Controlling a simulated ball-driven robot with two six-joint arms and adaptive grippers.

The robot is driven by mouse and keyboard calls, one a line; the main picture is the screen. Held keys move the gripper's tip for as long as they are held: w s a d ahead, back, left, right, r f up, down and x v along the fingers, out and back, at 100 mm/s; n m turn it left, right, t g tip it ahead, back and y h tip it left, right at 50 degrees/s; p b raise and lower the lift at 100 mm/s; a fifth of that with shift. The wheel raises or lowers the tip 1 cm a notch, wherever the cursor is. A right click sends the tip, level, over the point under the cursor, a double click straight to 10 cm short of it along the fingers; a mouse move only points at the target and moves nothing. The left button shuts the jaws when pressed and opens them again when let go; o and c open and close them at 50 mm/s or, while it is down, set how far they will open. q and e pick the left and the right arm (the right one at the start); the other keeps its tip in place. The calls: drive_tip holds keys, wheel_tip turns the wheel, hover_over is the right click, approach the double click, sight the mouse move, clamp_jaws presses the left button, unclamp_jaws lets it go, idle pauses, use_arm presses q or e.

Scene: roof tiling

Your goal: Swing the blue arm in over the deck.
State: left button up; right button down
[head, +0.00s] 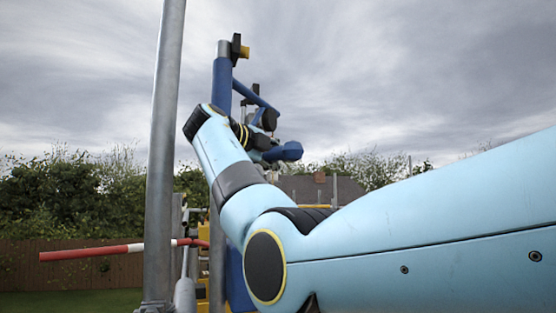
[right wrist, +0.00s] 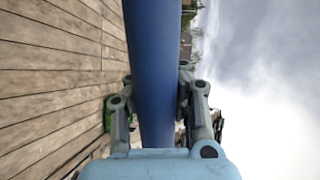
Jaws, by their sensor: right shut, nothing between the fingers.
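The blue arm (head: 256,96) slants out to the right from the upper part of an upright blue post (head: 221,85) in the head view. My light blue right arm reaches up from the right, and my right gripper (head: 265,120) is close under the blue arm, small and partly hidden. In the right wrist view the blue arm (right wrist: 154,50) is a broad tube crossing the gripper (right wrist: 156,78). Finger links show on both sides of the tube; their tips are hard to make out. The gripper is shut, with nothing held. The wooden deck (right wrist: 55,75) shows at the left there. My left gripper is out of view.
A grey scaffold pole (head: 163,150) stands in front of the post in the head view. A red and white bar (head: 110,250) runs level at the left. A fence (head: 70,265) and hedge lie behind. Open sky surrounds the top of the blue post.

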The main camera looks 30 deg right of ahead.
drive_tip(key=shift+a+r, duration=0.1)
drive_tip(key=shift+a, duration=0.15)
drive_tip(key=c, duration=1.6)
unclamp_jaws()
drive_tip(key=shift+s+a+r, duration=0.1)
drive_tip(key=shift+a, duration=0.1)
drive_tip(key=shift+c, duration=0.2)
drive_tip(key=o, duration=0.7)
drive_tip(key=shift+d, duration=0.15)
drive_tip(key=shift+c, duration=0.2)
drive_tip(key=shift+a, duration=0.25)
drive_tip(key=f+v, duration=0.1)
drive_tip(key=v, duration=0.6)
drive_tip(key=shift+r, duration=0.45)
drive_tip(key=shift+s+f, duration=0.1)
drive_tip(key=shift+s, duration=0.1)
